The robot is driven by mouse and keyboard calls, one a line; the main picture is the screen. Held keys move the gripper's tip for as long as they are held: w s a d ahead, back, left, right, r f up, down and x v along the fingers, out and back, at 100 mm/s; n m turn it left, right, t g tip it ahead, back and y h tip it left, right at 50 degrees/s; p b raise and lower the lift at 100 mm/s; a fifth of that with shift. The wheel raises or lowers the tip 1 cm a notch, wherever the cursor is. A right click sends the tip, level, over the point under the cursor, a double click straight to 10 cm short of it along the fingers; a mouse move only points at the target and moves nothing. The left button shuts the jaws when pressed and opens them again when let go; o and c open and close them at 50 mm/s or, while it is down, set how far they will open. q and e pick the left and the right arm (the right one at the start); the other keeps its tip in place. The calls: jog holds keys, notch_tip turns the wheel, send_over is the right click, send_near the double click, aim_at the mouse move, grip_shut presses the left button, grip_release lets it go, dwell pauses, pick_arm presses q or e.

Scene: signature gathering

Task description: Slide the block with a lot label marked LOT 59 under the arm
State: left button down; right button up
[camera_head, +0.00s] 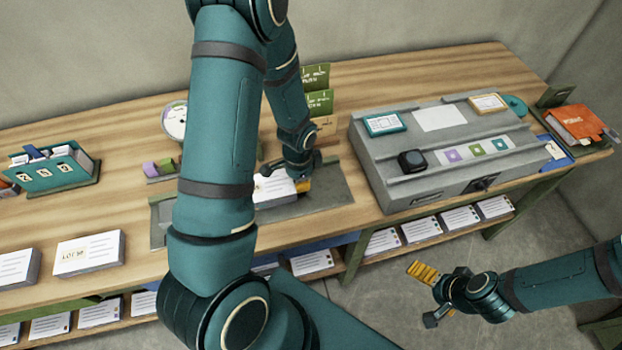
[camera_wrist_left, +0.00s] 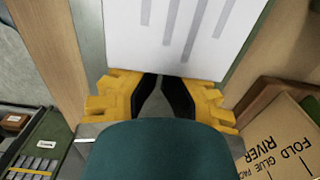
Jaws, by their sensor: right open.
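A white block (camera_head: 272,186) printed with lines of writing lies on the grey plate (camera_head: 332,196) in mid-bench, partly hidden by my left arm; I see no readable lot number on it. It fills the top of the left wrist view (camera_wrist_left: 180,35). My left gripper (camera_head: 302,184) is low at its right end. Its yellow fingers (camera_wrist_left: 161,88) are at the block's near edge, with the dark pads close together; their grip is unclear. Another white block (camera_head: 88,251) with a LOT label lies at the left; its number is unclear. My right gripper (camera_head: 432,292) is open and empty, off the bench.
A grey console (camera_head: 370,175) stands right of the plate. A teal box (camera_head: 50,175) and another white block (camera_head: 18,268) are at the left. An orange folder (camera_head: 578,122) is far right. White blocks line the lower shelf (camera_head: 382,242).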

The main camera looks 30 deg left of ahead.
aim_at(286, 182)
pick_arm(q)
jog(key=shift+s+a, duration=0.75)
jog(key=shift+s, duration=0.2)
jog(key=shift+s+a, duration=0.35)
jog(key=shift+s, duration=0.1)
jog(key=shift+s+a, duration=0.1)
